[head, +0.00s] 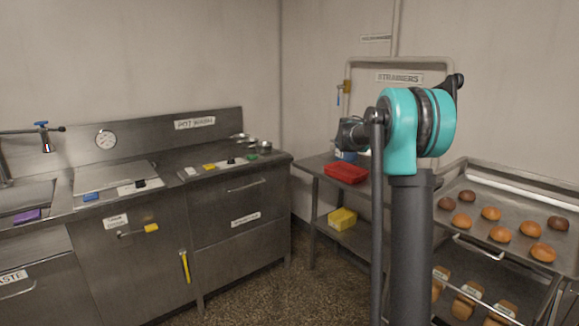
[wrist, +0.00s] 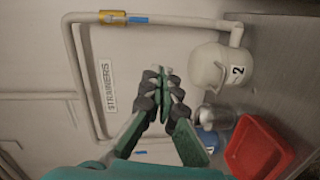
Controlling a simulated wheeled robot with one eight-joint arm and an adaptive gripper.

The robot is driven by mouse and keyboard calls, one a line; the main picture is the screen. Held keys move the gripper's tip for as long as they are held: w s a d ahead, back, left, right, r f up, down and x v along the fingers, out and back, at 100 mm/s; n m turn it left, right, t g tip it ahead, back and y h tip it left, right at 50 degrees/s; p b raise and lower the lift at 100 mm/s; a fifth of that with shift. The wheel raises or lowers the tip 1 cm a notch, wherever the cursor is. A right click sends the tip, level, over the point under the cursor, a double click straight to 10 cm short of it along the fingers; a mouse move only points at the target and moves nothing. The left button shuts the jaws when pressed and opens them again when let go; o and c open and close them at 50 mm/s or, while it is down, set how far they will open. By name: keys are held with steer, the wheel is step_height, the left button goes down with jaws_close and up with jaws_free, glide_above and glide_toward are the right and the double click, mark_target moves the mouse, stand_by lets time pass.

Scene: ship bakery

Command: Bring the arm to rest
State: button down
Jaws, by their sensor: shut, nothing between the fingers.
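My gripper (wrist: 164,88) shows in the wrist view with its dark pads and green fingers drawn together. It is shut with nothing between the fingers. It points toward the wall that bears the STRAINERS sign (wrist: 108,86). In the head view my arm, with a teal joint on a dark upright link, stands right of centre. A dark end part of the arm (head: 352,133) sticks out left of the joint, above the steel side table (head: 318,164). The fingers cannot be made out clearly in the head view.
A red tray (head: 346,173) lies on the side table, with a yellow box (head: 342,218) on its lower shelf. A rack of trays (head: 477,217) with several buns stands close at right. A steel counter (head: 170,170) runs along the left. Floor (head: 265,290) is clear between.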

steer(key=s+a+f+m+g+y, duration=0.1)
steer(key=s+a+f+m+y, duration=0.1)
steer(key=s+a+f+y, duration=0.7)
steer(key=s+a+f+m+g, duration=0.15)
steer(key=s+a+f, duration=0.35)
steer(key=s+f, duration=0.85)
steer(key=s+a+f+m+y, duration=0.2)
steer(key=s+a+f+y, duration=0.4)
steer(key=s, duration=1)
steer(key=s+f+g+h, duration=0.1)
steer(key=s+f+g, duration=0.2)
steer(key=s+f, duration=0.6)
steer(key=s+a, duration=0.1)
steer(key=s, duration=0.2)
steer(key=shift+s, duration=0.25)
steer(key=shift+w+r, duration=0.1)
steer(key=shift+w, duration=0.05)
